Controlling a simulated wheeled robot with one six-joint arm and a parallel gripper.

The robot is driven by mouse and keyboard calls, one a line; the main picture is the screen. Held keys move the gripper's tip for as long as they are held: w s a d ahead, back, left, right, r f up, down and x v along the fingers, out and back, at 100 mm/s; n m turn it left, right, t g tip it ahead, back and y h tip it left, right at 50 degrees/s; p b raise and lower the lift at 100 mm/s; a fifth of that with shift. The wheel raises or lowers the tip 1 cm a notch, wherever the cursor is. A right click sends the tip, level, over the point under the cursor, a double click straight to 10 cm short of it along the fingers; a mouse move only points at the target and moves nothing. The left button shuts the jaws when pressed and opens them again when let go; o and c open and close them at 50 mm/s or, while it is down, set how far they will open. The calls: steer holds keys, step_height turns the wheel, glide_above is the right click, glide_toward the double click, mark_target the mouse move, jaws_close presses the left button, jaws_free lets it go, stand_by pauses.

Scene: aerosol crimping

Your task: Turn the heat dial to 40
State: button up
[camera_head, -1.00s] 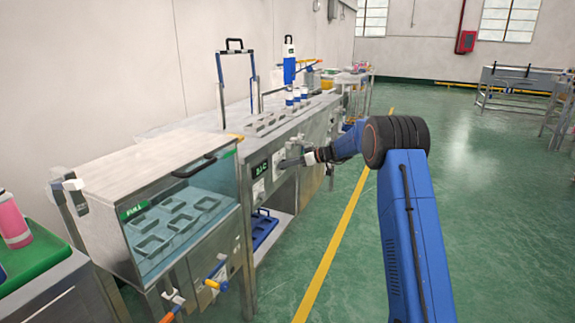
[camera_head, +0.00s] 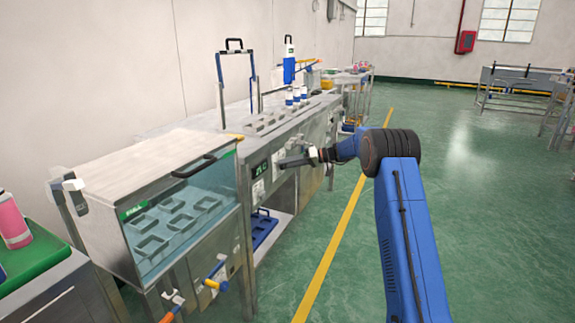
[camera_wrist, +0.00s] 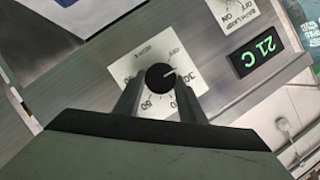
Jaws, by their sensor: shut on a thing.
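The heat dial (camera_wrist: 160,77) is a round black knob with a white pointer line on a white scale plate (camera_wrist: 135,63). In the wrist view the pointer aims right and slightly up, between OFF and the 30 mark. My gripper (camera_wrist: 158,98) is shut on the dial, one finger on each side of it. In the head view my gripper (camera_head: 283,163) reaches the front panel of the steel bench, and the dial is hidden or too small to tell. A green display (camera_wrist: 263,51) beside the dial reads 21 C.
A second white plate with ON and OFF (camera_wrist: 236,14) sits near the display. A glass-fronted tank (camera_head: 170,215) stands left of the bench (camera_head: 290,125). Blue-and-white cans (camera_head: 297,95) stand on the bench.

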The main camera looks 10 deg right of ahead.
steer(key=shift+w+d+f+m+t+y, duration=0.2)
steer(key=shift+m+y, duration=0.8)
steer(key=shift+m, duration=1.65)
steer(key=shift+s+a+f+m+t+y, duration=0.1)
steer(key=shift+s+f+m+t+y, duration=0.2)
steer(key=shift+m+y, duration=1.5)
steer(key=shift+w+d+f+m+t+y, duration=0.1)
steer(key=shift+w+f+m+y, duration=0.2)
steer(key=shift+m, duration=3.15)
steer(key=shift+s, duration=0.1)
steer(key=o, duration=1)
steer(key=shift+o, duration=0.2)
steer(key=shift+d+f, duration=0.1)
steer(key=v, duration=1.7)
